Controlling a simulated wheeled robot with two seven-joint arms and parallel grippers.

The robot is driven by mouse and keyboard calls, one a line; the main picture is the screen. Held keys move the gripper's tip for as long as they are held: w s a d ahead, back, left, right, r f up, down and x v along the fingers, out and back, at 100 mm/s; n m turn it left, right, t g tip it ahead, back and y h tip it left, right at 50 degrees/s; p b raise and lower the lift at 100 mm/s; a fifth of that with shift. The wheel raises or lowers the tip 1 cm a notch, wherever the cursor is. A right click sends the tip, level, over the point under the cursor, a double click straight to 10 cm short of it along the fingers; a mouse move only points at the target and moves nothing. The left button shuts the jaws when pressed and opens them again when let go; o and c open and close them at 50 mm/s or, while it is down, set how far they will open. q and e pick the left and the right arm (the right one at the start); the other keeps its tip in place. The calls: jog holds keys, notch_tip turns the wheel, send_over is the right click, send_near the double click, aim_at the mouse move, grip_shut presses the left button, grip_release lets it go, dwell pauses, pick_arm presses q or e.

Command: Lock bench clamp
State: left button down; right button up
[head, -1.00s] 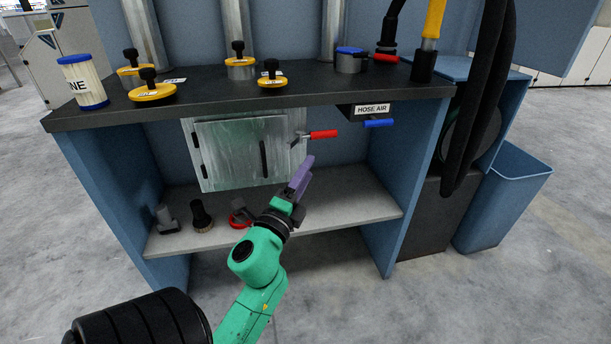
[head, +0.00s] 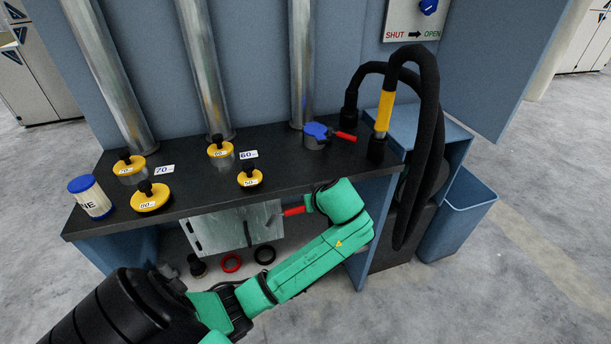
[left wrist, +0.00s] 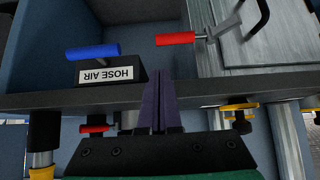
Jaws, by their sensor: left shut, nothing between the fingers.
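On the bench top, in the head view, stands a small round metal piece with a blue top (head: 316,131). A red handle (head: 345,136) sticks out to its right; I cannot tell whether this is the clamp or whether it is locked. A red handle also shows upside down past the bench edge in the left wrist view (left wrist: 95,128). My left gripper (left wrist: 159,85) is shut and empty, its purple fingers at the bench's front edge. In the head view my green wrist hides it. My right gripper is not in view.
Under the bench are a metal door with a red-handled latch (left wrist: 175,38) and a blue lever (left wrist: 95,52) above a HOSE AIR label. Several yellow-rimmed discs with black knobs stand on the bench (head: 150,198). A black hose (head: 428,150) loops at the right, near a blue bin (head: 455,215).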

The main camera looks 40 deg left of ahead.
pick_arm(q)
jog(key=x, duration=1)
jog(key=shift+s+f, duration=0.1)
jog(key=shift+s, duration=0.1)
jog(key=shift+s+d, duration=0.1)
jog(key=shift+s+d+m+p, duration=0.1)
jog(key=shift+d+m+p, duration=0.1)
jog(key=shift+m+p, duration=0.2)
